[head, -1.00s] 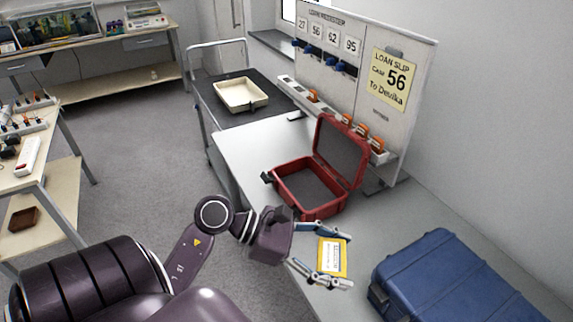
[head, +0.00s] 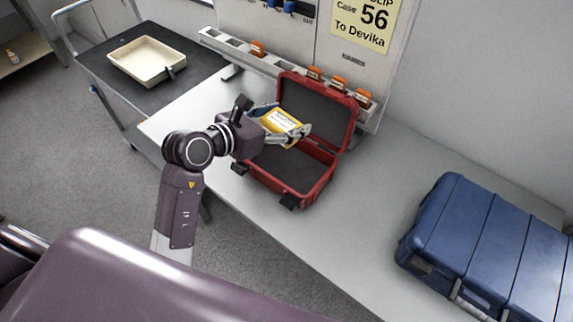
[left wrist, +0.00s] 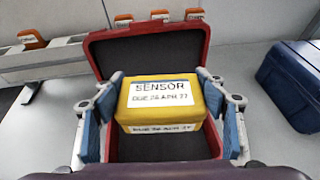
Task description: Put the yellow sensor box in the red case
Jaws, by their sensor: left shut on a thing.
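The yellow sensor box (head: 282,124) has a white label. It is held between the blue-padded fingers of my left gripper (head: 284,130), which is shut on it. In the left wrist view, the box (left wrist: 160,106) sits between both fingers, its label reading "SENSOR". The red case (head: 318,184) stands open on the grey table with its lid (head: 320,112) raised at the back and a dark lining. The box is above the case's opening, in front of the lid. The gripper covers part of the case's left side. My right gripper is not in view.
A closed blue case (head: 490,250) lies to the right on the table (head: 375,220). Behind the red case is a board with a rail of orange-tagged items (head: 258,50). A cream tray (head: 147,62) rests on a dark cart at the left.

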